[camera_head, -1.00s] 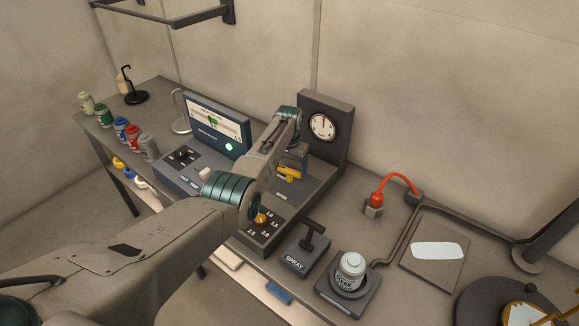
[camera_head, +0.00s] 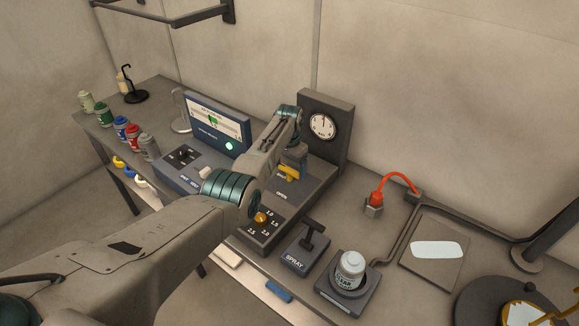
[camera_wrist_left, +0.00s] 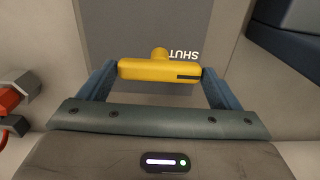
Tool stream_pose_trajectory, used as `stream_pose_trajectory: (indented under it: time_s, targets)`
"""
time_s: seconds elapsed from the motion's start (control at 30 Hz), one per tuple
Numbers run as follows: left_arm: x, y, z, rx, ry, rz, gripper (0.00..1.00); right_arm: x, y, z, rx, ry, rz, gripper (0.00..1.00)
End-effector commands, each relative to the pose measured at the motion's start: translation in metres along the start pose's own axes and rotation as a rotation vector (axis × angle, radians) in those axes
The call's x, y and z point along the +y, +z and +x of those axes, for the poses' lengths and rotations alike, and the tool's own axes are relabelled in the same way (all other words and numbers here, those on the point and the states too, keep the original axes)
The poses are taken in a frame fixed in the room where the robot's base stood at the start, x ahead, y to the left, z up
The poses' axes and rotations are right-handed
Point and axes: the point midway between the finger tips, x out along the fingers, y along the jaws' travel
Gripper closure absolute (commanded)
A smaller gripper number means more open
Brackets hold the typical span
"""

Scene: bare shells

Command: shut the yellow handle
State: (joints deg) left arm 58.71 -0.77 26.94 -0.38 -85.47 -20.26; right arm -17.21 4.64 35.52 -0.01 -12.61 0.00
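The yellow handle (camera_head: 289,172) is on the dark panel below the gauge, partly hidden by my left gripper (camera_head: 294,155). A SHUT label is just left of it and an OPEN label lower down. In the left wrist view the yellow handle (camera_wrist_left: 159,70) lies crosswise between the fingertips of my left gripper (camera_wrist_left: 160,72). The fingers are wide apart, one at each end of the bar, with no clear gap. The upside-down word SHUT shows just beyond the bar. My right gripper is not in view.
The gauge (camera_head: 323,125) stands behind the handle and a screen (camera_head: 215,125) to its left. A red plug (camera_head: 375,199) is to the right.

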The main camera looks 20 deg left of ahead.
Motion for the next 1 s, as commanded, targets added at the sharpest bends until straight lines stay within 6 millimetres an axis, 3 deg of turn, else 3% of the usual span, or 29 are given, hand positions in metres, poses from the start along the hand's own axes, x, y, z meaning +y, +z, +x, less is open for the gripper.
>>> stream_pose_trajectory:
  time_s: [0.07,0.33,0.47,1.0]
  targets:
    - [-0.001,-0.001,-0.002,0.003,-0.001,-0.001,0.00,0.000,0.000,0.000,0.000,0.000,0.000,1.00]
    - [0.000,0.000,-0.002,0.000,0.000,-0.002,0.00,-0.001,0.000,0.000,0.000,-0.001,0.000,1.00]
    - [0.000,-0.001,-0.011,0.001,-0.001,-0.002,0.00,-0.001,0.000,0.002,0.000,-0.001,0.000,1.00]
    - [0.000,-0.001,-0.101,0.003,-0.001,-0.001,0.00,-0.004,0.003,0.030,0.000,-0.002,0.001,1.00]
